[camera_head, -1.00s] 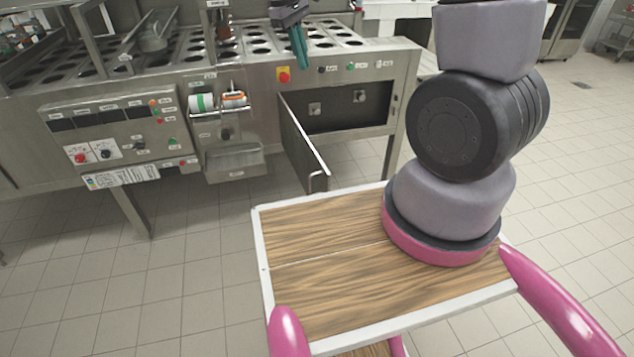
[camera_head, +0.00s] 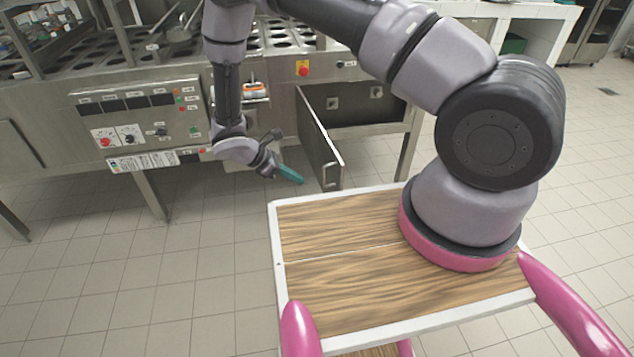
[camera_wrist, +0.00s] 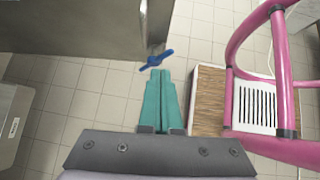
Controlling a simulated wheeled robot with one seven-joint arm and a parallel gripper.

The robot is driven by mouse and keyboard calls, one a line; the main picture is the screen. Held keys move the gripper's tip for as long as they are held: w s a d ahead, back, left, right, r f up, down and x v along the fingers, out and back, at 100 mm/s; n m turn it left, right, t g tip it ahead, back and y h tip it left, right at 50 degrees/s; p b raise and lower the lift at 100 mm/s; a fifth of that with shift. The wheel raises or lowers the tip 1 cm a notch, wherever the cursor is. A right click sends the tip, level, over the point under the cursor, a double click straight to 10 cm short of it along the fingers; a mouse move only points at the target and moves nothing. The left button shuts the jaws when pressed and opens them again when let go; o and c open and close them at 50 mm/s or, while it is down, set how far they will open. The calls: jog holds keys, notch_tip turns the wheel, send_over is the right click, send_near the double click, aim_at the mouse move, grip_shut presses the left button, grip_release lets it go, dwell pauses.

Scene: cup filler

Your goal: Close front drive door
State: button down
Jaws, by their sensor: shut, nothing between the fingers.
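The front drive door (camera_head: 318,140) is a grey metal panel standing open, swung out from the machine toward me. Behind it is the dark drive compartment (camera_head: 365,106). A small latch shows at the door's free end. My gripper (camera_head: 297,180), with teal fingers, is shut and empty, low on the left side of the door, near its free end. In the wrist view the fingers (camera_wrist: 160,75) point at a blue knob-like part (camera_wrist: 155,61) by the end of a grey panel (camera_wrist: 80,30), which looks like the door. I cannot tell whether they touch.
The control panel (camera_head: 140,115) of the machine is left of my arm. My arm hides part of the machine front. A red emergency button (camera_head: 303,68) sits above the door. Tiled floor (camera_head: 200,270) is free in front.

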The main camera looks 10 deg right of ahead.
aim_at(330, 185)
jog(key=x, duration=0.3)
jog(key=d+r+x, duration=0.1)
jog(key=x, duration=0.7)
jog(key=shift+d, duration=0.9)
